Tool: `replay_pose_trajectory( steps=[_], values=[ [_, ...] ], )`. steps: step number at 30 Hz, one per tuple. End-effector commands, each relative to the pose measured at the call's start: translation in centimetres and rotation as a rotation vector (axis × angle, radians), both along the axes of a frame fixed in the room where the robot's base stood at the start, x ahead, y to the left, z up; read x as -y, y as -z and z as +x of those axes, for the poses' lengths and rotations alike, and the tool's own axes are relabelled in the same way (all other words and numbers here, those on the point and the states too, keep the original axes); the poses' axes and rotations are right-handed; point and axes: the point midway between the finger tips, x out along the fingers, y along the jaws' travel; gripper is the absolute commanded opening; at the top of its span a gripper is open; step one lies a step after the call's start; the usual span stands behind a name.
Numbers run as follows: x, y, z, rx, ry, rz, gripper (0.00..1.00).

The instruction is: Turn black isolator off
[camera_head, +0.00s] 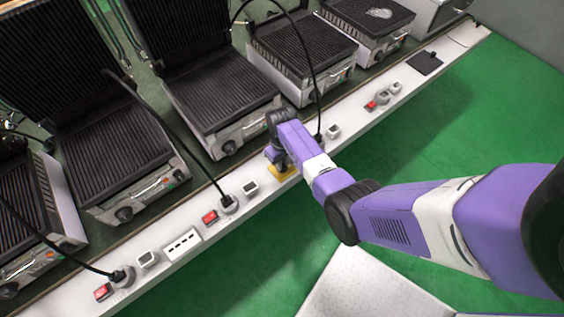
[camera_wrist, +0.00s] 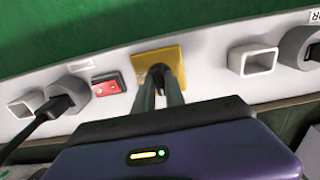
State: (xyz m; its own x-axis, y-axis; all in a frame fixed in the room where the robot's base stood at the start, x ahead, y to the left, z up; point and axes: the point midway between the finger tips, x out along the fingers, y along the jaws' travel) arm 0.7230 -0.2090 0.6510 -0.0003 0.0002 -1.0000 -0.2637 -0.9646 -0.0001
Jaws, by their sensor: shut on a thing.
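The black isolator (camera_wrist: 160,69) sits on a yellow square plate (camera_wrist: 143,58) on the white strip. The yellow plate also shows in the head view (camera_head: 287,174), where my gripper hides most of the isolator. My gripper (camera_wrist: 160,80) points at the plate, with its two dark fingers close together on either side of the isolator. It is shut on the isolator, which I see only as a dark edge between the fingertips. In the head view my gripper (camera_head: 276,158) reaches the strip from the front.
A red switch (camera_wrist: 108,84) and a black plug (camera_wrist: 55,107) are left of the plate. A square grey socket (camera_wrist: 252,62) is right of it. Contact grills (camera_head: 225,95) with hanging cables stand behind the strip. Green floor (camera_head: 430,120) is open in front.

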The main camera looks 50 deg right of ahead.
Motion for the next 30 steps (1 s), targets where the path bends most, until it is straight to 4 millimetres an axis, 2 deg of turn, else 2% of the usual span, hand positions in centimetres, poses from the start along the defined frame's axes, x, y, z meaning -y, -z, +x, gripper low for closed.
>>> replay_pose_trajectory(
  steps=[10,11,14,24,30],
  values=[
    [0.0,0.0,0.1,0.001,-0.004,-0.001,0.00],
    [0.0,0.0,0.1,0.001,-0.004,-0.001,0.18],
    [0.0,0.0,0.1,0.001,-0.004,-0.001,0.36],
    [0.0,-0.2,0.0,0.001,-0.002,0.000,0.36],
    [0.0,-2.4,0.1,0.004,-0.003,-0.002,0.36]
  ],
)
